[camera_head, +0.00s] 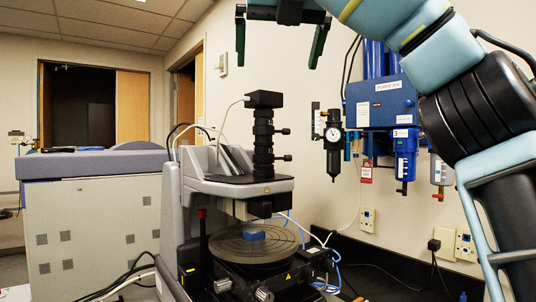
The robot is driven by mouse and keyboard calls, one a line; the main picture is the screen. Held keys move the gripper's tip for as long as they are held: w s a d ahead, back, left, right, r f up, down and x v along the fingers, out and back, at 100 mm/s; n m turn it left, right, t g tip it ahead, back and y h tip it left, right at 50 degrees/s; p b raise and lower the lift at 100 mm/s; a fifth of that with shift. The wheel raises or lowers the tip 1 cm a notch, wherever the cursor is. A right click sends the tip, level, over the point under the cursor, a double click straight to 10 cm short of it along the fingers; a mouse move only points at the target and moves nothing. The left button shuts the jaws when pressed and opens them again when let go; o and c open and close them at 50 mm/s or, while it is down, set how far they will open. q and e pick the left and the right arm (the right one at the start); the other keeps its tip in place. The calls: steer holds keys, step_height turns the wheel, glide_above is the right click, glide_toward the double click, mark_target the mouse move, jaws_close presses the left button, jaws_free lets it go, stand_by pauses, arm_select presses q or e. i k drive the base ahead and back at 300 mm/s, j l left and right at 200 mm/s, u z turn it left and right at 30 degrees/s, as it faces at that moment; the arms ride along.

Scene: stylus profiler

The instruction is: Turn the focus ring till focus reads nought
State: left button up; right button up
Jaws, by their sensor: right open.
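The stylus profiler (238,187) stands at the centre of the head view. Its black ribbed optics column (263,140) rises upright from the top, with two small knobs sticking out on its right side. A focus ring cannot be told apart on the column, and no focus readout can be read. A round grey stage (254,244) with a small blue piece (253,234) on it lies below the head. My right gripper (280,52) is open and empty at the top edge, above the column and apart from it. My left gripper is not in view.
A blue filter and regulator unit (385,100) with a round gauge (333,134) hangs on the wall to the right. A grey cabinet (95,220) stands at the left. Cables and hoses run around the profiler's base. The space between column and wall unit looks clear.

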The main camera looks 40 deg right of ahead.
mark_target(259, 159)
steer(key=k+j, duration=0.75)
steer(key=k, duration=0.1)
